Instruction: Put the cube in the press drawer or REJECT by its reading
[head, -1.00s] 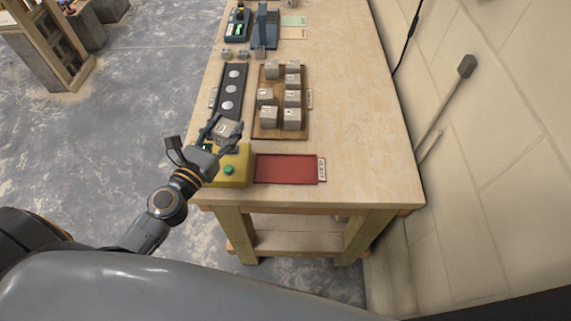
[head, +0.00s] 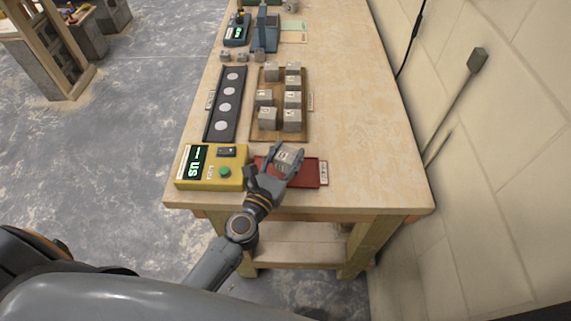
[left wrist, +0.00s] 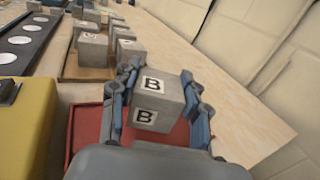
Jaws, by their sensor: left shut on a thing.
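My left gripper (head: 283,161) is shut on a grey cube (head: 286,158), held over the red REJECT tray (head: 310,175). In the left wrist view the held cube (left wrist: 157,101) bears two labels reading "B", and the fingers (left wrist: 159,100) clasp it on both sides. The red tray (left wrist: 88,130) shows below and around it there; I cannot tell whether the cube touches the tray. The yellow tester (head: 210,168) stands left of the tray, its green display (head: 196,163) seeming to show "US". I see no press drawer clearly. My right gripper is not in view.
A wooden tray (head: 280,137) with several labelled cubes lies behind the red tray. A dark strip (head: 225,105) with white discs lies to its left. Blue devices (head: 265,32) stand at the far end. The table's right side is clear; a wall runs beyond it.

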